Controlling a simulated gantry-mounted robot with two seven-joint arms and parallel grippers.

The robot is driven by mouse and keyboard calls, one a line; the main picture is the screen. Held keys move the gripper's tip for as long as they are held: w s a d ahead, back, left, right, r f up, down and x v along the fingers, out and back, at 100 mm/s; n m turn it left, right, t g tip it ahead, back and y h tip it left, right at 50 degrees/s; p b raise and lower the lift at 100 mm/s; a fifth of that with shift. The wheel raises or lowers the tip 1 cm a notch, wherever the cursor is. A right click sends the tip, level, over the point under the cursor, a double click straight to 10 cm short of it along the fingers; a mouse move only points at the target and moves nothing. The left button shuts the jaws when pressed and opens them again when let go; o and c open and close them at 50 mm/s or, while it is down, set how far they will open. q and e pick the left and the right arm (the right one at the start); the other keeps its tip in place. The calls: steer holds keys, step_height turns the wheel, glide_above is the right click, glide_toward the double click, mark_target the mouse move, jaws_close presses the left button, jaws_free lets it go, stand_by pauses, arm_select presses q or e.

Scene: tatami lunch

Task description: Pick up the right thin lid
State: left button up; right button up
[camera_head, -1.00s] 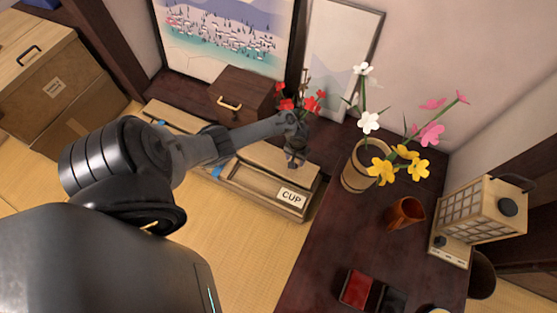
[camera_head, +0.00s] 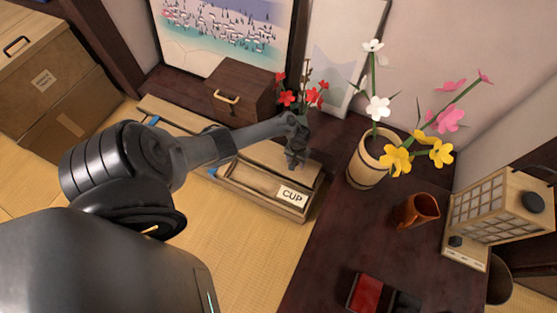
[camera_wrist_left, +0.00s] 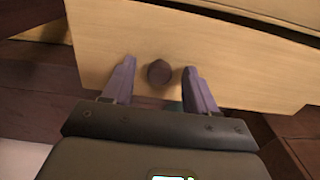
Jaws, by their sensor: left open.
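The right thin lid (camera_head: 265,154) is a pale wooden board on the right part of the long wooden box (camera_head: 252,197) with the CUP label. In the left wrist view the lid (camera_wrist_left: 235,62) fills the top and carries a dark round knob (camera_wrist_left: 159,73). My left gripper (camera_head: 292,164) is over the right part of the lid. In the left wrist view its open fingers (camera_wrist_left: 160,70) stand on either side of the knob, with a gap on both sides. The knob is hidden behind the gripper in the head view. My right gripper is not in view.
A dark wooden drawer box (camera_head: 240,88) and red flowers (camera_head: 300,95) stand just behind the lid. To the right, a wooden flower pot (camera_head: 366,165), a brown cup (camera_head: 415,211) and a lantern (camera_head: 492,212) stand on the dark wood. Tatami (camera_head: 245,250) lies clear in front.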

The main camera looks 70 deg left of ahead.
arm_select(q)
jaws_close()
stand_by(0.3)
steer(key=shift+r, duration=0.1)
